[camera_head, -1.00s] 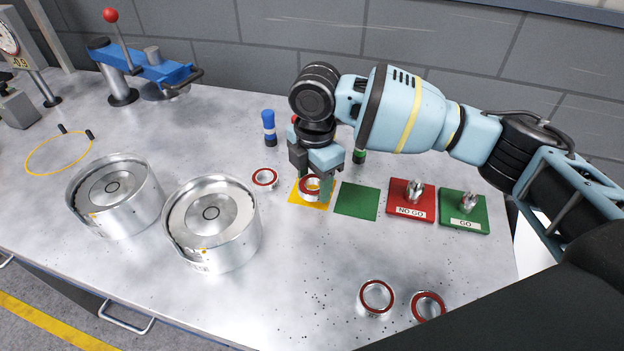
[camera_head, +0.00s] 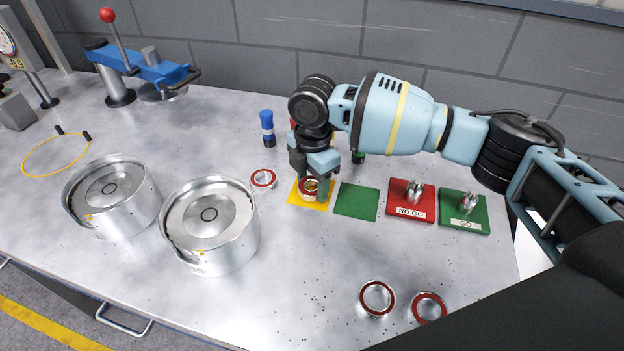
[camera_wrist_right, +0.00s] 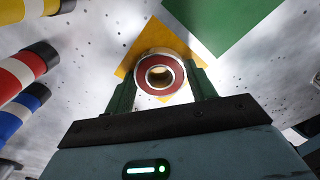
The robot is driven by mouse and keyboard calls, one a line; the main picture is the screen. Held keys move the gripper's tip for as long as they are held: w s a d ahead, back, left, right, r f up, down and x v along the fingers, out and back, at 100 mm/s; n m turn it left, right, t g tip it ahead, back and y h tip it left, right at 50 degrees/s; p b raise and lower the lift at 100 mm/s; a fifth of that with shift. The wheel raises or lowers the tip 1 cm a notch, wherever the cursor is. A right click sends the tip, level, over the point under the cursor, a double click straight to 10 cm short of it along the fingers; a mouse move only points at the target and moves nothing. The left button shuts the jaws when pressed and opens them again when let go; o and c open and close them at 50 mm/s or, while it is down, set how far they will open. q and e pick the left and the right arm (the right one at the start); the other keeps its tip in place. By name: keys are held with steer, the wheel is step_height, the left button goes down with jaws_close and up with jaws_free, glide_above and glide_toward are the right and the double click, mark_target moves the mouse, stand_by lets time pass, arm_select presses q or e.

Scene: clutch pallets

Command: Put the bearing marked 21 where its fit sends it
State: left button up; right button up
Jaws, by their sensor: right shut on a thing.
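My right gripper (camera_head: 313,188) points down over the yellow mat (camera_head: 297,199) and is shut on a red-faced steel bearing (camera_head: 310,185). In the right wrist view the bearing (camera_wrist_right: 159,74) sits between the two green fingers (camera_wrist_right: 162,85), with the yellow mat behind it. I cannot tell whether it touches the mat. Its number is not readable. A green mat (camera_head: 357,201) lies beside the yellow one. Another bearing (camera_head: 263,178) lies to the left, and two more, one (camera_head: 377,299) and another (camera_head: 429,307), lie at the front. My left gripper is not in view.
Two round metal housings, one (camera_head: 110,218) and another (camera_head: 222,258), stand at left. A red NO GO block (camera_head: 410,212) and a green GO block (camera_head: 464,224) carry plugs at right. A blue marker (camera_head: 267,127) stands behind; a blue press (camera_head: 145,65) is at back left.

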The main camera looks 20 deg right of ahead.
steer(key=o, duration=1.2)
steer(key=shift+f, duration=0.15)
steer(key=shift+o, duration=0.2)
step_height(320, 180, up, 12)
steer(key=shift+r, duration=0.2)
